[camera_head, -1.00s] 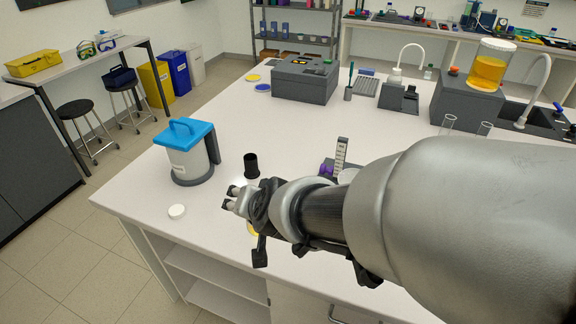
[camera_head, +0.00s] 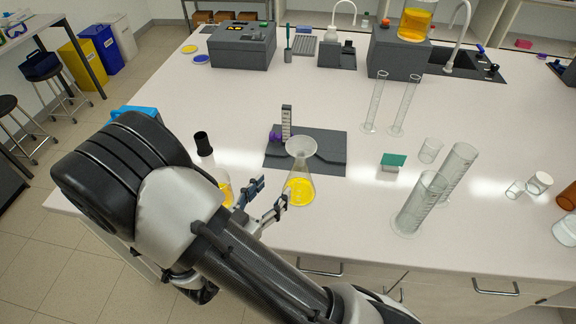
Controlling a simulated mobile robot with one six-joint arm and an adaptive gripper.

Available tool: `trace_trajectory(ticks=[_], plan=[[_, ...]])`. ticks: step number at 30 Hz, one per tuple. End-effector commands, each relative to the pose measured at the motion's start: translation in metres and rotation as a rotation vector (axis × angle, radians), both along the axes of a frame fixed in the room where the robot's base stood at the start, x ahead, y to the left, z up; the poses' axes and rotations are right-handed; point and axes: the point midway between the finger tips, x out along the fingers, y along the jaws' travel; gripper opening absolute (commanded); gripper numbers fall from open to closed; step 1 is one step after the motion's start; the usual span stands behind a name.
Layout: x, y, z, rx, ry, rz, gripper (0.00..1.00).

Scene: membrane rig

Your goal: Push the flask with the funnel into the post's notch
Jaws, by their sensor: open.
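The flask (camera_head: 300,190) is clear and conical with yellow liquid. It stands upright near the bench's front edge, with a pale funnel (camera_head: 301,146) in its mouth. The upright post (camera_head: 286,122) has marks on its face and a purple knob at its foot. It stands behind and slightly left of the funnel, on a dark grey plate (camera_head: 328,140). The notch cannot be made out. My gripper (camera_head: 270,197) is open and empty, its fingers spread just left of the flask. Whether the right finger touches the flask cannot be told.
Another vessel with yellow liquid (camera_head: 226,194) is partly hidden behind my arm. A green-topped block (camera_head: 393,160) and tall glass cylinders (camera_head: 418,203) stand to the right. The bench behind the plate is mostly clear.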

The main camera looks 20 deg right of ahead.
Motion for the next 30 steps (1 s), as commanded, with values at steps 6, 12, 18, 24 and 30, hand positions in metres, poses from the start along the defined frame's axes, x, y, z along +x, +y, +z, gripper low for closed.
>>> trace_trajectory(ticks=[6, 12, 18, 24, 30], plan=[[0.023, -0.038, -0.003, 0.003, -0.001, -0.007, 0.54], [0.045, -0.072, -0.005, 0.004, -0.001, -0.006, 0.54], [0.066, -0.102, -0.007, 0.003, -0.001, -0.005, 0.54], [0.08, -0.122, -0.008, 0.003, -0.001, -0.002, 0.54], [0.084, -0.128, -0.008, 0.003, 0.001, 0.0, 0.54]])
